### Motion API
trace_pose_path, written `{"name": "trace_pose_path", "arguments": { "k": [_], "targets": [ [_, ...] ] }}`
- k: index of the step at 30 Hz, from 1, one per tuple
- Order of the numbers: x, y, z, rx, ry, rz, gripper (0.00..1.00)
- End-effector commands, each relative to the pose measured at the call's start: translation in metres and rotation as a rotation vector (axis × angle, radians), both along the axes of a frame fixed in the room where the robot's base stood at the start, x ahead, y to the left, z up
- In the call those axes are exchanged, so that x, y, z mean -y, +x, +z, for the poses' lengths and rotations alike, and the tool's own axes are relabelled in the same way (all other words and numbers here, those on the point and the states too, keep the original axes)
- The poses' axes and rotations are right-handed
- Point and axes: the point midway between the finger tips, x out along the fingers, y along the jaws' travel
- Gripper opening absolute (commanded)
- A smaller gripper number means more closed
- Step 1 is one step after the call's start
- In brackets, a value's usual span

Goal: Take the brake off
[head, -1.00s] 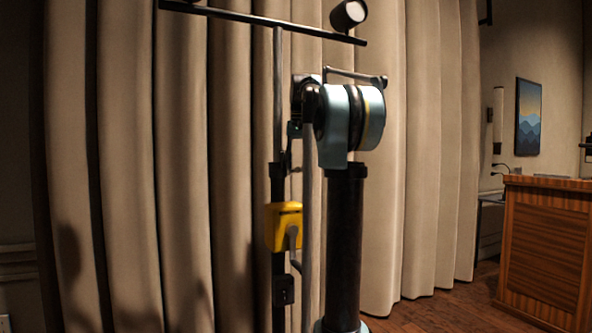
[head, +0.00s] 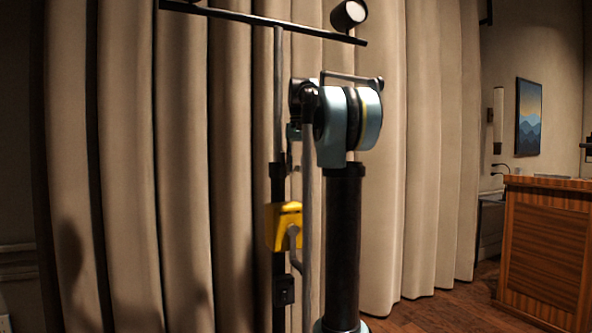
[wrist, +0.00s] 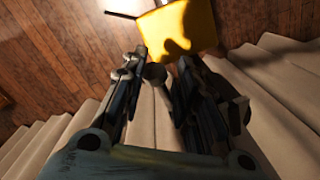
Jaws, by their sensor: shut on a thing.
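The yellow box also shows at the top of the wrist view (wrist: 182,30). My gripper (wrist: 160,72) points toward it, its fingers close around a small dark round piece (wrist: 154,72) just below the box. I cannot tell whether that piece is the brake. In the head view my arm mostly hides the gripper, beside the stand above the box.
The stand carries a crossbar (head: 235,14) with a lamp (head: 349,14) overhead. Beige curtains (head: 180,170) hang close behind. A wooden desk (head: 545,245) stands to the right, with open wooden floor (head: 430,313) before it.

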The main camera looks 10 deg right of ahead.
Motion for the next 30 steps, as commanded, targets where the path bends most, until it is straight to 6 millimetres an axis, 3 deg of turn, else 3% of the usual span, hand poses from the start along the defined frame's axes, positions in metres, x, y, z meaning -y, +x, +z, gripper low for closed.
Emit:
{"name": "trace_pose_path", "arguments": {
  "k": [16,17,30],
  "targets": [
    [0.0007,0.003,0.0049,-0.063,-0.022,-0.004,0.0],
    [0.0007,0.003,0.0049,-0.063,-0.022,-0.004,0.35],
    [0.0001,0.0035,0.01,-0.064,-0.02,-0.002,0.37]
  ]
}}
